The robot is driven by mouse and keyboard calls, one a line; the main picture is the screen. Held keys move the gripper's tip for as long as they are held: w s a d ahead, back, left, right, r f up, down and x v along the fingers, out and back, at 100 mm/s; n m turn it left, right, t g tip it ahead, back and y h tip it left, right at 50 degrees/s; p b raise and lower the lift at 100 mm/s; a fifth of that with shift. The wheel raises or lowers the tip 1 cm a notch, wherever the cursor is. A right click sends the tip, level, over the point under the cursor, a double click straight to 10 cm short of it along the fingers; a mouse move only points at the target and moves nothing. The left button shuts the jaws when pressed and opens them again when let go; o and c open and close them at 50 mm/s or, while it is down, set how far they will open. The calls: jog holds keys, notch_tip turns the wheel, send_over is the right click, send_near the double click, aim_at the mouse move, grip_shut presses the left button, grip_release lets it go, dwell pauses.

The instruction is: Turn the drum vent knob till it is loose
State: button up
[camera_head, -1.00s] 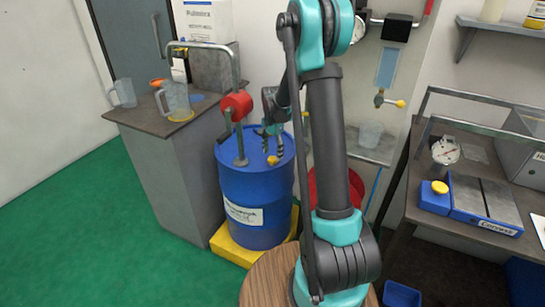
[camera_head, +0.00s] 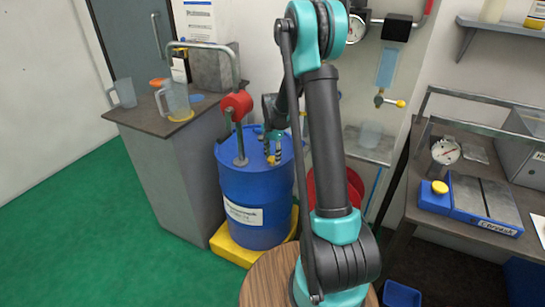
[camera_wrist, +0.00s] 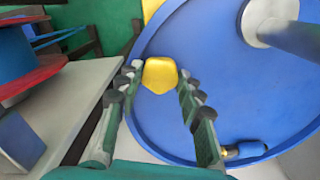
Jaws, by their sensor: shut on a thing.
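The yellow vent knob (camera_wrist: 159,76) sits on the top of the blue drum (camera_wrist: 220,75), between the fingertips of my gripper (camera_wrist: 158,82) in the wrist view. My gripper is shut on the knob, with one finger on each side. In the head view my gripper (camera_head: 273,145) reaches down to the drum top, and the knob (camera_head: 271,159) shows small beneath its fingers. The blue drum (camera_head: 250,190) stands upright with a white label on its side. The knob's stem is hidden.
A pump with a red body (camera_head: 237,104) and grey post (camera_head: 240,147) rises from the drum top, left of my gripper. A yellow pallet (camera_head: 230,247) is under the drum. A counter with jugs (camera_head: 174,98) stands left, a bench (camera_head: 455,212) right.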

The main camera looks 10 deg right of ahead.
jog(key=shift+n, duration=0.4)
jog(key=n, duration=0.3)
jog(key=shift+n, duration=0.4)
jog(key=n, duration=0.3)
jog(key=shift+n, duration=0.3)
jog(key=n, duration=0.4)
jog(key=shift+n, duration=2.3)
jog(key=o, duration=1.2)
jog(key=shift+c, duration=0.2)
